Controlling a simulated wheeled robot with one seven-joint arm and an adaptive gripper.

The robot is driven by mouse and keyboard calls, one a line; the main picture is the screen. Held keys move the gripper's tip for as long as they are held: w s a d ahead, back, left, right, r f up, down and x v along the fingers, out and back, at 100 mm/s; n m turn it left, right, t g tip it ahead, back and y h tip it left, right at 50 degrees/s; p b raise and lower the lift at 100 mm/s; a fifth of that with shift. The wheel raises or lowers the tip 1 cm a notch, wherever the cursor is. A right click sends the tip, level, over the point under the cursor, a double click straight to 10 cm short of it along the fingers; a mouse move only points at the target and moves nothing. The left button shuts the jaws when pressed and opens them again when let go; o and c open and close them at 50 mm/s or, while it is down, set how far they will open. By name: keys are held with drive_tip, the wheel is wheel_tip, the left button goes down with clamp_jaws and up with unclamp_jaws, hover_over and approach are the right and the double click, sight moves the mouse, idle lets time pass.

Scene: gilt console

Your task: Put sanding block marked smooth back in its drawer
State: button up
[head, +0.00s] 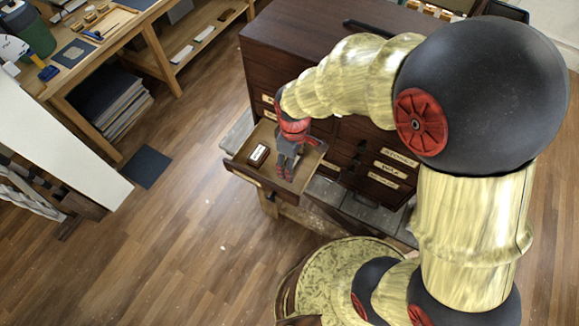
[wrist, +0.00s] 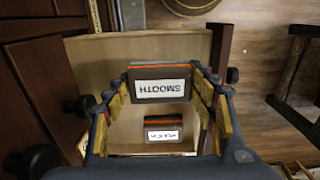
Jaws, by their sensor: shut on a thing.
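The sanding block marked SMOOTH (wrist: 160,97) is dark with an orange-brown layer and a white label, upside down in the wrist view. My gripper (wrist: 160,82) is shut on it, a finger at each end; in the head view my gripper (head: 287,170) points down into an open drawer (head: 246,172). The held block is over the drawer's pale floor; whether it touches the floor is unclear. A second, similar block (wrist: 163,125) with a white label lies in the same drawer and also shows in the head view (head: 258,155); its word is hard to read.
The drawer belongs to a dark wood cabinet (head: 285,45) with several labelled, closed drawers (head: 385,180). A round gilt-topped piece (head: 335,270) stands in front. A workbench (head: 90,60) is at the upper left. The floor (head: 170,250) left of the drawer is clear.

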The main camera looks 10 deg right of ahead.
drive_tip(key=shift+w+a+f, duration=0.25)
drive_tip(key=shift+a+f, duration=0.25)
drive_tip(key=shift+f, duration=1.6)
drive_tip(key=shift+f, duration=0.2)
drive_tip(key=o, duration=0.8)
drive_tip(key=shift+o, duration=0.2)
drive_tip(key=shift+r, duration=0.15)
wheel_tip(320, 180, up, 12)
drive_tip(key=shift+r, duration=0.1)
